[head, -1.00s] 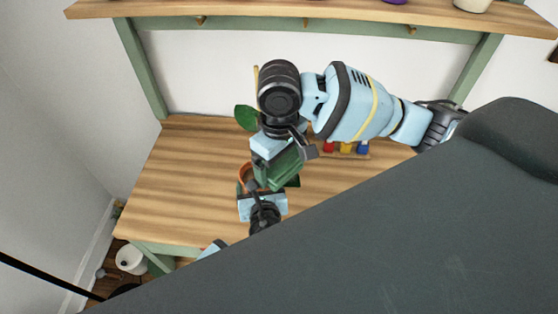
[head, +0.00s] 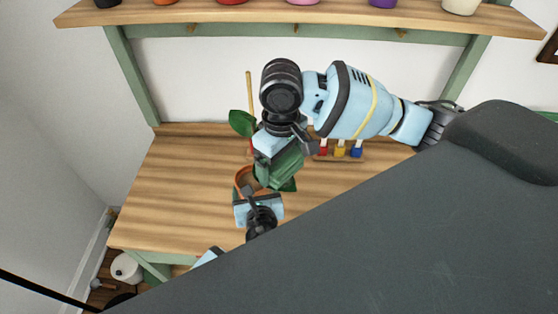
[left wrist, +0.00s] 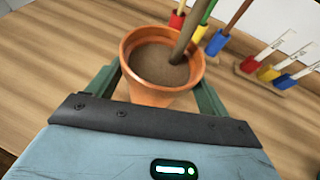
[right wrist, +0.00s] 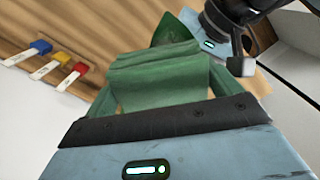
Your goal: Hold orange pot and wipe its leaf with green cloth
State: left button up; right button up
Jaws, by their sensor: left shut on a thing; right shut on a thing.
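The orange pot (left wrist: 160,91) stands upright on the wooden table, filled with brown soil and a stem; it also shows in the head view (head: 240,176), partly covered. My left gripper (left wrist: 155,85) is shut on the pot, with green fingers on either side of it. The green cloth (right wrist: 155,75) is in my right gripper (right wrist: 160,85), which is shut on it just above the pot. The cloth also shows in the head view (head: 280,167). Green leaves (head: 242,123) show behind and beside my right gripper. Whether the cloth touches a leaf is unclear.
Small red, yellow and blue-ended tools (head: 340,150) lie behind my right gripper on the table (head: 180,185). The left part of the table is clear. A shelf (head: 330,20) with several coloured pots runs above. A white round object (head: 126,267) is on the floor.

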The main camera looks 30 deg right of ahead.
aim_at(272, 171)
jog(key=shift+s+a+r, duration=0.1)
jog(key=shift+s+a, duration=0.05)
jog(key=shift+a, duration=0.35)
jog(key=shift+s+a, duration=0.15)
jog(key=shift+a, duration=0.3)
jog(key=shift+s+a, duration=0.3)
jog(key=shift+a, duration=0.3)
jog(key=shift+s+a, duration=0.3)
jog(key=shift+a, duration=0.25)
jog(key=shift+d+f, duration=0.1)
jog(key=shift+f, duration=0.1)
jog(key=shift+w+d, duration=0.3)
jog(key=shift+d, duration=0.3)
jog(key=shift+w+d+r, duration=0.1)
jog(key=shift+d, duration=0.15)
jog(key=shift+w+d+r, duration=0.1)
jog(key=shift+w+d, duration=0.15)
jog(key=shift+d, duration=0.35)
jog(key=shift+w+d+r, duration=0.1)
jog(key=shift+w+d, duration=0.15)
jog(key=shift+d, duration=0.3)
